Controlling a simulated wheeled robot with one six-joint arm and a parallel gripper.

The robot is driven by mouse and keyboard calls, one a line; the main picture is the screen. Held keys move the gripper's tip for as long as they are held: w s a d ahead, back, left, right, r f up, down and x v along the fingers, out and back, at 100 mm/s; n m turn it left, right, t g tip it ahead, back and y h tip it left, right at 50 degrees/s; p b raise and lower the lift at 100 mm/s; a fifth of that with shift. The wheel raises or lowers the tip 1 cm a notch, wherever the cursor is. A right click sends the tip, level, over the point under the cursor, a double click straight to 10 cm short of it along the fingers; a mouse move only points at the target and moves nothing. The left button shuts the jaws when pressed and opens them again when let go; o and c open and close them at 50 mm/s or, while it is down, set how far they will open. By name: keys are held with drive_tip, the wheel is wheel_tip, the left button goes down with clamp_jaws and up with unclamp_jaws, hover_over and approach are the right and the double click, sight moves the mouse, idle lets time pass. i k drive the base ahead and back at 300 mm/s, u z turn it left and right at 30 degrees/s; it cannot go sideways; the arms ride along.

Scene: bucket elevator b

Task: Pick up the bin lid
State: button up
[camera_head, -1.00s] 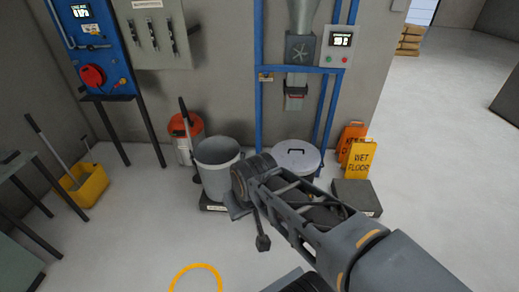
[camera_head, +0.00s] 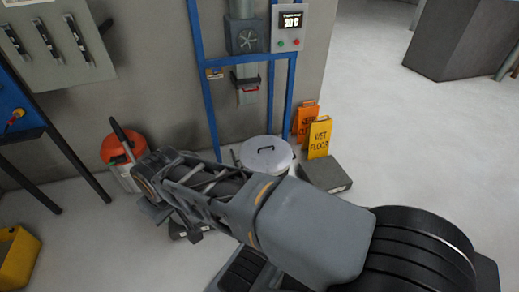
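The bin lid (camera_head: 273,160) is a round light grey disc with a dark handle on top. It lies on a bin at the foot of the blue frame, right of centre. My arm crosses the view from the lower right, and its elbow part passes just in front of the lid's lower edge. My gripper (camera_head: 155,210) is at the far end of the arm, left of the lid and apart from it. Its fingers are small, dark and partly hidden, so I cannot tell whether they are open or shut.
A blue frame (camera_head: 203,100) with a chute (camera_head: 246,92) stands behind the lid. Orange and yellow wet floor signs (camera_head: 319,138) and a dark block (camera_head: 325,173) stand to its right. An orange-topped container (camera_head: 122,148) is at the left.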

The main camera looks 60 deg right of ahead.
sight(265, 154)
drive_tip(key=z, duration=0.55)
drive_tip(key=i, duration=0.95)
drive_tip(key=z, duration=0.9)
drive_tip(key=i, duration=0.2)
drive_tip(key=z, duration=0.15)
